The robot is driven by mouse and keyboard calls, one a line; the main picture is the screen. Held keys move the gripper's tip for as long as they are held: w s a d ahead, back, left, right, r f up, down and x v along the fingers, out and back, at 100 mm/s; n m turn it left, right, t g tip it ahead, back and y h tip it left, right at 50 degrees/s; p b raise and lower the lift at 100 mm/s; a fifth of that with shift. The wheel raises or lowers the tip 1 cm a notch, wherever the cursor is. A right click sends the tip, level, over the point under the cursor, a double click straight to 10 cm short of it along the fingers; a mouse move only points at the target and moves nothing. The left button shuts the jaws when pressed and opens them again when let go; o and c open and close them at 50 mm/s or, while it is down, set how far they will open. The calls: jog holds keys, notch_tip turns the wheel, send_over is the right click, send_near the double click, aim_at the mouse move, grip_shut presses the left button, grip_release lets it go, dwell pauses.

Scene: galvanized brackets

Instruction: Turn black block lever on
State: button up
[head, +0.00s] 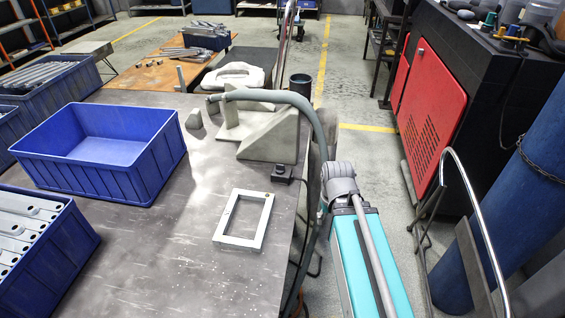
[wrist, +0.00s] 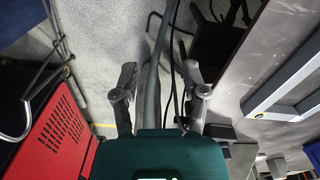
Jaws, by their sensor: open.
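A small black block (head: 282,173) with a short upright stub on top sits near the right edge of the grey table, just in front of the grey angled bracket. I take it for the block with the lever; its lever position is too small to tell. In the wrist view I cannot pick the block out with certainty. My gripper (wrist: 159,80) is open, its two grey fingers spread apart with no object gripped between them. It is over the floor beside the table, apart from the tabletop. I cannot make out the fingers in the head view.
A pale rectangular frame (head: 225,236) lies on the table, left of the block's front. A grey angled bracket (head: 270,140) and a curved grey hose (head: 300,101) stand behind it. A blue bin (head: 100,180) is at left. A red-panelled cabinet (head: 432,110) and a metal rail (head: 480,220) are at right.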

jog(key=shift+w+d, duration=0.1)
jog(key=shift+d, duration=0.35)
jog(key=o, duration=0.4)
jog(key=shift+w+r, duration=0.15)
jog(key=shift+c, duration=0.2)
notch_tip(320, 180, up, 14)
jog(key=m+p, duration=0.3)
jog(key=p, duration=1.1)
send_over(280, 168)
jog(key=shift+w+f, duration=0.2)
jog(key=shift+w, duration=0.1)
jog(key=shift+d+f, duration=0.1)
jog(key=shift+f, duration=0.05)
notch_tip(280, 168, down, 14)
jog(key=b, duration=1.4)
jog(key=shift+r, duration=0.25)
